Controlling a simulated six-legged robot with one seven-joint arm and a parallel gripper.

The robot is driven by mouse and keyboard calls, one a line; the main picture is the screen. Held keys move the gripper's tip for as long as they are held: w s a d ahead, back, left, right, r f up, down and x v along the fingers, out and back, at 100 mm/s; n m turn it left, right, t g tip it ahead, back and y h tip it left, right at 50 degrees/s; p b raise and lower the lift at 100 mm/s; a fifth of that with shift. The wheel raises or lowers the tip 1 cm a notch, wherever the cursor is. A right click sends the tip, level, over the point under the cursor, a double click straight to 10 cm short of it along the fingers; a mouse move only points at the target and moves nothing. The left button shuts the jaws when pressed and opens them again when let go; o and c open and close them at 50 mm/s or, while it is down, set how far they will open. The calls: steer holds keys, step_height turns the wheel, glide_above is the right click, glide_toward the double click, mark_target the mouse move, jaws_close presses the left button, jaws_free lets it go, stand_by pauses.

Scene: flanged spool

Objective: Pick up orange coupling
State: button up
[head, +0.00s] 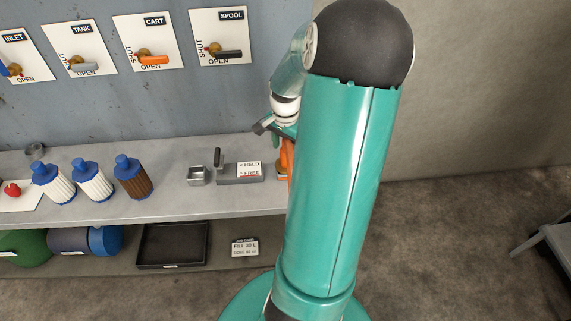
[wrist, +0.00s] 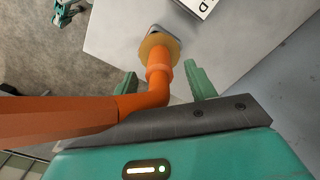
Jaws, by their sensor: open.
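The orange coupling (wrist: 158,78) shows in the wrist view, with a tan ring at its far end and a thick orange hose (wrist: 60,118) running off to the left. My gripper (wrist: 162,82) is open, with one green finger on each side of the coupling. I cannot tell whether either finger touches it. In the head view only a strip of orange (head: 285,158) shows at the bench's right end, mostly hidden by my arm.
The grey bench (head: 100,213) holds a block with a HELD/FREE label (head: 248,168), a small metal cup (head: 197,176) and several filter cartridges (head: 132,178). Valve plates (head: 218,38) hang on the wall behind. A black tray (head: 172,245) sits on the lower shelf.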

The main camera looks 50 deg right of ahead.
mark_target(286, 156)
step_height(286, 156, down, 4)
steer(key=shift+f, duration=0.2)
steer(key=c, duration=1)
steer(key=shift+c, duration=0.2)
